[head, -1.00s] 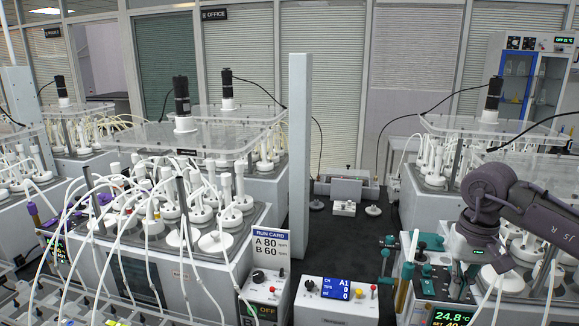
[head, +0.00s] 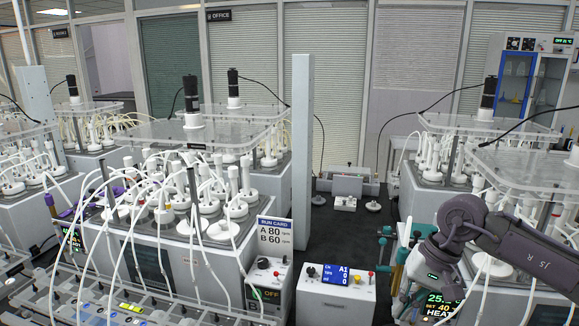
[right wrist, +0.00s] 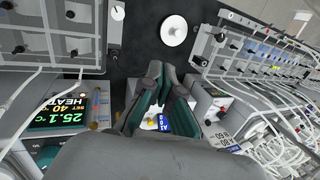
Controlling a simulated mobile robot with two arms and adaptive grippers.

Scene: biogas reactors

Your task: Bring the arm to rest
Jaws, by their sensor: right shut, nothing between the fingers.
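My right arm comes in from the right in the head view, with a dark purple-grey elbow and forearm. Its gripper (head: 404,283) hangs low at the front right, tilted to the left, beside the heater unit and partly merging with the teal fittings behind it. In the right wrist view the two dark fingers with teal inner pads (right wrist: 162,72) converge at their tips. They are shut with nothing between them. My left gripper is in neither view.
A heater display (head: 440,305) sits close below my right gripper. A control box (head: 336,292) with a blue screen and a run card (head: 274,234) stand to its left. Tubed reactors (head: 205,205) fill both sides. A grey post (head: 302,160) rises mid-view. Dark bench (head: 345,235) lies open between.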

